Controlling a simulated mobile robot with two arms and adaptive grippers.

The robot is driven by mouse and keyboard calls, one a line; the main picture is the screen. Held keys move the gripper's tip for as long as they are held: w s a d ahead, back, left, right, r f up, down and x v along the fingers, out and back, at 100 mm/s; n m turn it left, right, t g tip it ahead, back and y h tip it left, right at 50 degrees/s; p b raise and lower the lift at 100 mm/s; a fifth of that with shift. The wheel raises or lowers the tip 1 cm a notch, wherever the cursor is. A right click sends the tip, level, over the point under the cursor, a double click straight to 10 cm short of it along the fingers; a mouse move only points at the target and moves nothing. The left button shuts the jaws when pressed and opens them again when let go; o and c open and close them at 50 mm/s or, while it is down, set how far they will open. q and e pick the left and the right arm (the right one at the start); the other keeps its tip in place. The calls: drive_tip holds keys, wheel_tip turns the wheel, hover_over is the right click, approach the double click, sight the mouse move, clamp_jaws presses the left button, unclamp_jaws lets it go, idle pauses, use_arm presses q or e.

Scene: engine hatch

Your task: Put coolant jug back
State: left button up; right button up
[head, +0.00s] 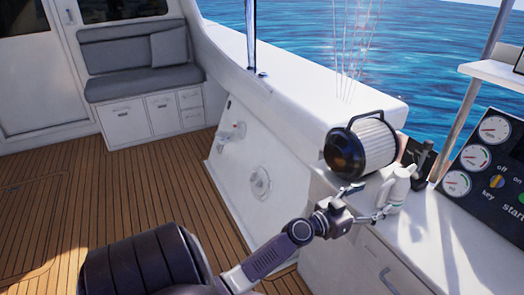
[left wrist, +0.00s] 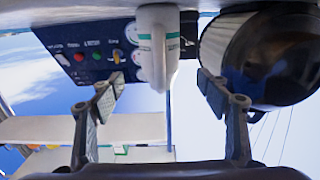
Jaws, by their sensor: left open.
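The coolant jug (head: 398,186) is a small white jug that stands upright on the white counter, right of the large filter. In the left wrist view the jug (left wrist: 157,40) is white with teal bands and lies in line with the gap between my fingers. My left gripper (head: 367,202) is open and empty, just left of the jug. One fingertip is close to the jug's lower part; I cannot tell if it touches. Both fingers of the left gripper (left wrist: 162,95) show spread apart in the wrist view. My right gripper is in neither view.
A large white pleated filter (head: 378,143) with a black end and handle sits close behind the gripper. A dark panel (head: 490,160) with gauges stands to the right. A small dark lever (head: 421,160) stands behind the jug. The counter (head: 428,235) is clear in front.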

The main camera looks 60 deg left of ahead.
use_arm(q)
drive_tip(key=s+d+f+m+g+h, duration=0.1)
drive_tip(key=s+d+f, duration=0.1)
drive_tip(key=d, duration=0.4)
drive_tip(key=s+d+f+g, duration=0.1)
drive_tip(key=s+d+f, duration=0.15)
drive_tip(key=d, duration=0.25)
drive_tip(key=s+d+f+g+y, duration=0.1)
drive_tip(key=s+f+g, duration=0.2)
drive_tip(key=s+f, duration=0.85)
drive_tip(key=s+d+f+g, duration=0.15)
drive_tip(key=f+g, duration=0.25)
drive_tip(key=f, duration=1.7)
drive_tip(key=s+f+g, duration=0.2)
drive_tip(key=s+f, duration=0.5)
drive_tip(key=s, duration=0.5)
drive_tip(key=s+a+f+g+y, duration=0.1)
drive_tip(key=s+f+g, duration=0.2)
drive_tip(key=s, duration=1)
drive_tip(key=s+a+f+g, duration=0.1)
drive_tip(key=s+f+g, duration=0.2)
drive_tip(key=s+f, duration=0.7)
drive_tip(key=shift+s+f+y, duration=0.3)
drive_tip(key=shift+s, duration=0.95)
